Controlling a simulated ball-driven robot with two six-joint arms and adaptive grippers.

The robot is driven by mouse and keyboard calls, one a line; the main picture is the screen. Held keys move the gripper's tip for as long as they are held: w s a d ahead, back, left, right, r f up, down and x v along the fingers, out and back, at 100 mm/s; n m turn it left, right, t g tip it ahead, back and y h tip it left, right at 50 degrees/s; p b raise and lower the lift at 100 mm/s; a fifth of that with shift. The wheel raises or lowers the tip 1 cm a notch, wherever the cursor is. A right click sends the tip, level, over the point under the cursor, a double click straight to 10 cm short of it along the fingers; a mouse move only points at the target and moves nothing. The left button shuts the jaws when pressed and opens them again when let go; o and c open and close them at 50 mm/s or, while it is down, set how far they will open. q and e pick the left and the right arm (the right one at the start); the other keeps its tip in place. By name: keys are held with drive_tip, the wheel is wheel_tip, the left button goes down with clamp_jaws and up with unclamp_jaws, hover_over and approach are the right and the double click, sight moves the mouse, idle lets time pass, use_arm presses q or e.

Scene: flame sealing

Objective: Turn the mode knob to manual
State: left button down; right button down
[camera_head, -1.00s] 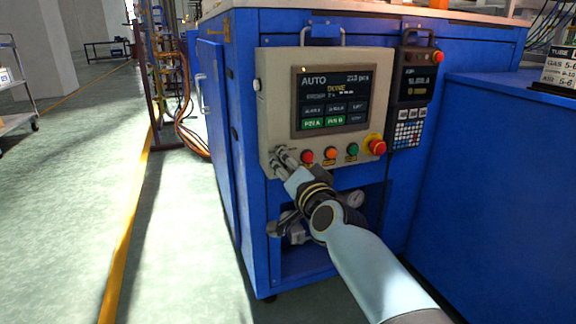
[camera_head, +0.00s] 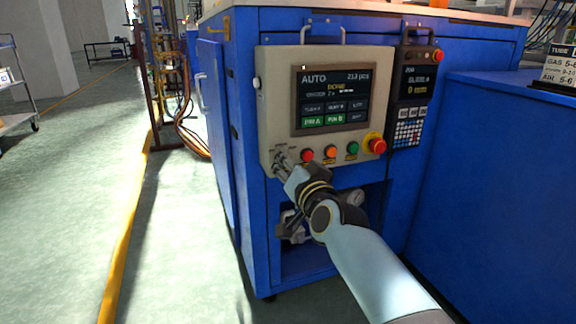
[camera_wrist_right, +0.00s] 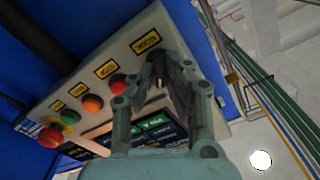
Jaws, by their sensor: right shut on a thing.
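The grey control panel (camera_head: 266,100) is on the front of a blue cabinet, and its screen (camera_head: 333,99) reads AUTO. My right gripper (camera_head: 281,161) is at the panel's lower left, left of the red button. Its fingers are shut on the mode knob, which they mostly hide. In the right wrist view the fingers (camera_wrist_right: 168,68) close in below a yellow label (camera_wrist_right: 147,41), and a small pale bit shows between them. The knob's exact angle cannot be told. My left gripper is out of view.
Red (camera_head: 307,155), orange (camera_head: 330,153) and green (camera_head: 352,149) buttons line the panel's bottom, with a red emergency stop (camera_head: 376,146) at the right. A dark keypad unit (camera_head: 413,90) hangs beside it.

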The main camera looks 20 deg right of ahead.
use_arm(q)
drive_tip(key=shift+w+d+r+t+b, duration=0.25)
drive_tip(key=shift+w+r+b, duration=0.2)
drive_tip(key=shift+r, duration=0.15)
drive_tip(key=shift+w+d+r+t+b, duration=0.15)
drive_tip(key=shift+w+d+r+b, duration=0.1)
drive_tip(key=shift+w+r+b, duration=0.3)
use_arm(e)
drive_tip(key=n, duration=0.6)
drive_tip(key=shift+a+r, duration=0.1)
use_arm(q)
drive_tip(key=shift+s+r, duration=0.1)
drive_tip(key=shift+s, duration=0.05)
use_arm(e)
drive_tip(key=c, duration=1.4)
unclamp_jaws()
drive_tip(key=shift+w, duration=0.1)
drive_tip(key=shift+c, duration=0.2)
drive_tip(key=shift+o, duration=0.3)
drive_tip(key=s, duration=1.2)
drive_tip(key=shift+d, duration=0.2)
